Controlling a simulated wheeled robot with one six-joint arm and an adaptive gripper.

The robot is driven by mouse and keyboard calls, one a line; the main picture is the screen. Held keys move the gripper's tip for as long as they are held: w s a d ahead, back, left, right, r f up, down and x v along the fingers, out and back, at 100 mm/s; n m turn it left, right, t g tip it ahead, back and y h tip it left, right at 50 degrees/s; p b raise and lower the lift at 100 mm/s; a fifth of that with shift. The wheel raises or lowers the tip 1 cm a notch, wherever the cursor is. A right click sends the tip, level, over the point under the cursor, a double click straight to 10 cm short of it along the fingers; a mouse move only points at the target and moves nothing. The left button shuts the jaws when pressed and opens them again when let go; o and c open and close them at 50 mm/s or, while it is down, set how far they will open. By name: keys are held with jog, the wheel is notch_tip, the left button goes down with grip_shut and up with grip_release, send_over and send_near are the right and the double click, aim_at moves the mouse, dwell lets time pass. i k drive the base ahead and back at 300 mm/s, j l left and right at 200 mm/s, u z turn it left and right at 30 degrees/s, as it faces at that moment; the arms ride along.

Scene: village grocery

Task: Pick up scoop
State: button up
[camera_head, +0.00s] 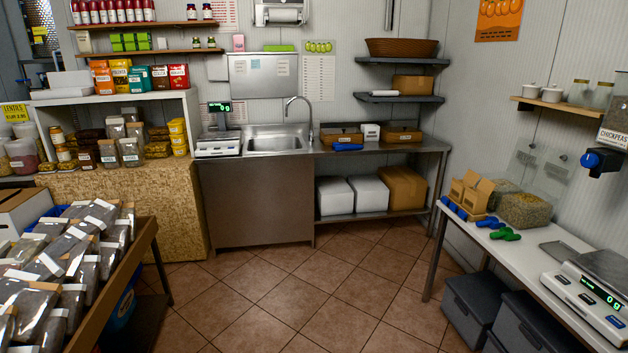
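No object is large enough here to name as the scoop with certainty. On the white table (503,247) at the right lie a small blue object (490,222), a green object (505,234) and a longer blue object (453,208); their shapes are too small to tell. Another blue object (347,147) lies on the metal counter (378,150) at the back, in front of the boxes. My gripper is not in view.
A scale (590,302) stands at the white table's near end, with clear bins (525,209) and a cardboard box (471,192) farther back. Dark crates (480,307) sit beneath. A rack of bags (145,262) stands left. The tiled floor (300,290) between is clear.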

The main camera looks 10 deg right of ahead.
aim_at(490, 224)
jog(key=i, duration=1.75)
jog(key=i+j+z, duration=0.2)
jog(key=i+z, duration=0.25)
jog(key=i, duration=0.3)
jog(key=i+j+z, duration=0.5)
jog(key=i, duration=0.2)
jog(key=i+j+z, duration=0.45)
jog(key=i+j, duration=0.15)
